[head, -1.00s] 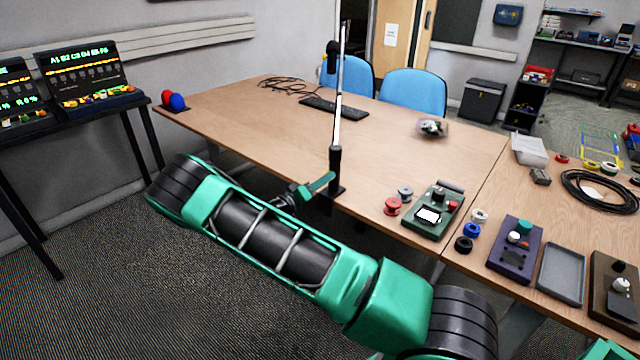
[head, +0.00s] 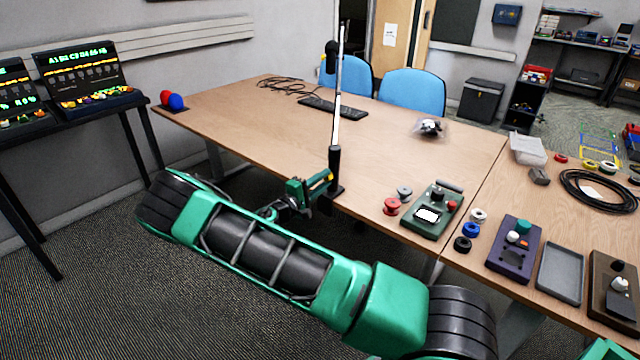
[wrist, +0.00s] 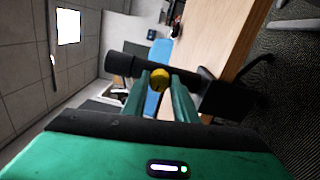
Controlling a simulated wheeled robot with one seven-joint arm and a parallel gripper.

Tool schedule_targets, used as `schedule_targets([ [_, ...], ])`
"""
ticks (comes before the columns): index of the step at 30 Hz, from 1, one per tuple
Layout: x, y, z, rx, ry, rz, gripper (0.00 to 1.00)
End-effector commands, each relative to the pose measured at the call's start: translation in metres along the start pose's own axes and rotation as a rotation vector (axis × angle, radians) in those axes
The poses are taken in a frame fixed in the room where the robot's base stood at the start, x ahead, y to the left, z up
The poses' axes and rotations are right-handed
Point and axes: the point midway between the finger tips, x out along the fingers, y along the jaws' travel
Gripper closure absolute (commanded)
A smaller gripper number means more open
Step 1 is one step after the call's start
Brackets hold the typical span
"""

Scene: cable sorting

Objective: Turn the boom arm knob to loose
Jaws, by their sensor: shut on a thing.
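The boom arm (head: 337,110) stands clamped at the near edge of the wooden table in the head view, with a dark microphone at its upper end. Its lower black post (head: 334,165) is beside my gripper (head: 328,178). In the wrist view the black post (wrist: 205,74) lies across the picture. The yellow knob (wrist: 159,78) sits on it, between the two green fingers of my gripper (wrist: 160,84). The fingers are shut on the knob. The knob's turn position cannot be read from here.
The table (head: 240,115) bears a keyboard (head: 334,107) behind the boom. Red and grey spools (head: 392,206) and a green device (head: 432,212) are to the right. Blue chairs (head: 412,92) stand at the far side. The left part of the tabletop is mostly clear.

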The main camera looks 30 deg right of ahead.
Motion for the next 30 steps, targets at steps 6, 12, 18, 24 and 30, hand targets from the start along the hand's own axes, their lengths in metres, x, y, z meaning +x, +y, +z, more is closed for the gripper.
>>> schedule_targets([
  [6,0.0012,-0.0018,0.0013,-0.086,0.002,-0.002,0.97],
  [12,0.0010,-0.0024,0.0012,-0.119,0.004,-0.003,0.97],
  [18,0.0008,-0.0029,0.0012,-0.125,0.005,-0.004,0.97],
  [24,0.0005,-0.0033,0.0011,-0.125,0.005,-0.005,0.97],
  [30,0.0001,-0.0022,0.0007,-0.123,0.006,-0.003,0.56],
])
